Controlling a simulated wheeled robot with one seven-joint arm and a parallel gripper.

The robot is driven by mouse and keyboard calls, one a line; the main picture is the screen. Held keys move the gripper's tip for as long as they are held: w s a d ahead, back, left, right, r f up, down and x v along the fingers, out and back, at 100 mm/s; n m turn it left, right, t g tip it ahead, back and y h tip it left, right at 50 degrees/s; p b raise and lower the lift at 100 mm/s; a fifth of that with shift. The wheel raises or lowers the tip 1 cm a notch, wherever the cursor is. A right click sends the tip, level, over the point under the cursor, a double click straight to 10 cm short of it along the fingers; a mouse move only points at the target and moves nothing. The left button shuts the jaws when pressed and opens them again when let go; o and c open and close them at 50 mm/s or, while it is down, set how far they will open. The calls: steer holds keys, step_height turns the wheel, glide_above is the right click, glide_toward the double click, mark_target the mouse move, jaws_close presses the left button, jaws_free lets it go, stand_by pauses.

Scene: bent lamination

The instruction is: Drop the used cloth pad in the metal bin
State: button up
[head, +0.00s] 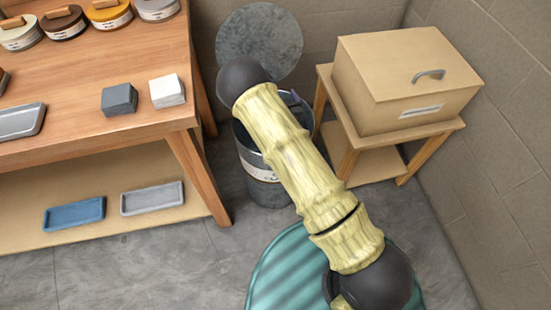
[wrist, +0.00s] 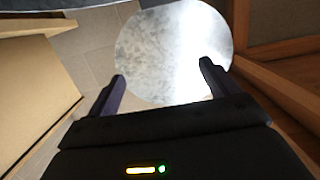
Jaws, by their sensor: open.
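The metal bin (head: 262,185) stands on the floor right of the workbench, partly hidden behind my arm. A round grey metal lid (head: 259,40) is upright behind it; the lid also shows in the wrist view (wrist: 170,50). My gripper (wrist: 162,72) is open and empty, its two dark fingers apart with the lid beyond them. In the head view my arm hides most of the gripper, near the bin's mouth. A grey block (head: 119,99) and a white block (head: 167,91) sit on the bench; I cannot tell whether either is the cloth pad. The bin's inside is hidden.
The wooden workbench (head: 90,130) holds several round tins at the back and a grey tray (head: 20,121). A blue tray (head: 73,214) and a light grey tray (head: 152,198) lie on its lower shelf. A cardboard-coloured box (head: 405,75) stands on a small table at right.

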step_height(320, 180, up, 6)
steer(key=shift+r+p, duration=0.2)
steer(key=shift+p, duration=0.2)
stand_by(0.6)
steer(key=s+d+r+m+g+h, duration=0.1)
steer(key=d+r+m+g+h, duration=0.15)
steer(key=d, duration=0.55)
steer(key=s+d+r+g+h, duration=0.1)
steer(key=s+d+r+g, duration=0.2)
steer(key=s, duration=0.6)
steer(key=s+d+r+g, duration=0.3)
steer(key=s+d+g, duration=0.1)
steer(key=s, duration=0.4)
steer(key=s+d+r+g+h, duration=0.1)
steer(key=s+d+r+g, duration=0.15)
steer(key=s, duration=0.65)
step_height(320, 180, up, 22)
steer(key=g+p, duration=0.1)
steer(key=p, duration=2.1)
steer(key=shift+m, duration=0.35)
steer(key=shift+s+d, duration=0.1)
steer(key=shift+d, duration=0.05)
